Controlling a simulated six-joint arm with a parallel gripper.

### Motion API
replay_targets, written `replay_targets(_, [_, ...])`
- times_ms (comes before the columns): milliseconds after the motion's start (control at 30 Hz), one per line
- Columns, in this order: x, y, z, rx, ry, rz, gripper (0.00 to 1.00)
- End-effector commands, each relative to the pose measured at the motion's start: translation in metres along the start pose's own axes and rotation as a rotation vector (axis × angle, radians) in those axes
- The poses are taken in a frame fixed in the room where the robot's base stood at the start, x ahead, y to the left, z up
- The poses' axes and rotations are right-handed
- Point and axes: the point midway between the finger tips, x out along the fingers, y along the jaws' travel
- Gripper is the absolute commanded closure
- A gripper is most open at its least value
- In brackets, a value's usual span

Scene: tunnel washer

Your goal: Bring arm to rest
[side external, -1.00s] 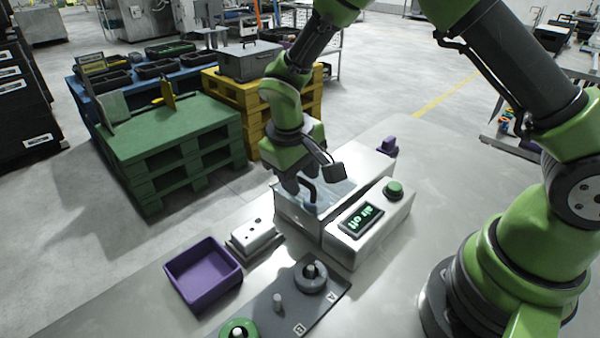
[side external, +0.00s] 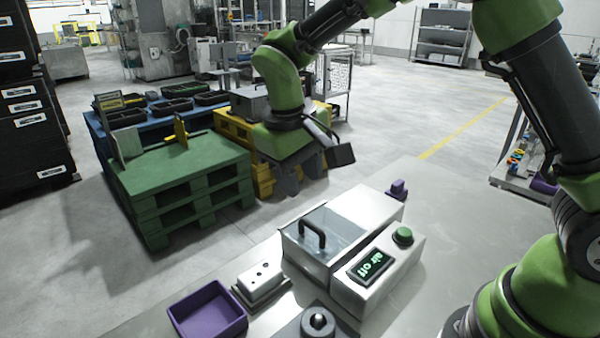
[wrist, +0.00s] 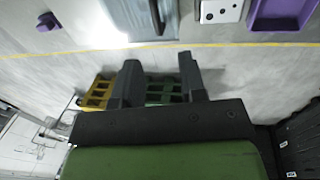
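My gripper (side external: 303,178) hangs in the air above and behind the white tunnel washer (side external: 385,283) in the side view. In the wrist view its two dark fingers (wrist: 160,75) stand apart with nothing between them. The washer has a clear lid (side external: 340,232) with a dark handle (side external: 313,233), and the lid looks shut. Its display (side external: 370,267) reads "air off" in green, beside a green button (side external: 403,236). The washer also shows at the top of the wrist view (wrist: 150,20), apart from the fingers.
A purple tray (side external: 208,312) and a white socket block (side external: 262,281) sit left of the washer. Green pallets (side external: 185,175) and yellow pallets (side external: 240,125) stand behind the gripper. A small purple piece (side external: 397,189) is behind the washer. The air around the gripper is clear.

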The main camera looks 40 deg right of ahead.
Motion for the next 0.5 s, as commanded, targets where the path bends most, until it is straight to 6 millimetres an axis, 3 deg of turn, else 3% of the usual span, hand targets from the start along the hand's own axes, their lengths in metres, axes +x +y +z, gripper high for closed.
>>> replay_targets(167, [-0.006,0.003,0.003,0.01,0.009,-0.012,0.62])
replay_targets(267, [-0.023,0.012,0.011,0.039,0.041,-0.049,0.62])
replay_targets(500, [-0.081,0.044,0.066,0.163,0.191,-0.21,0.62])
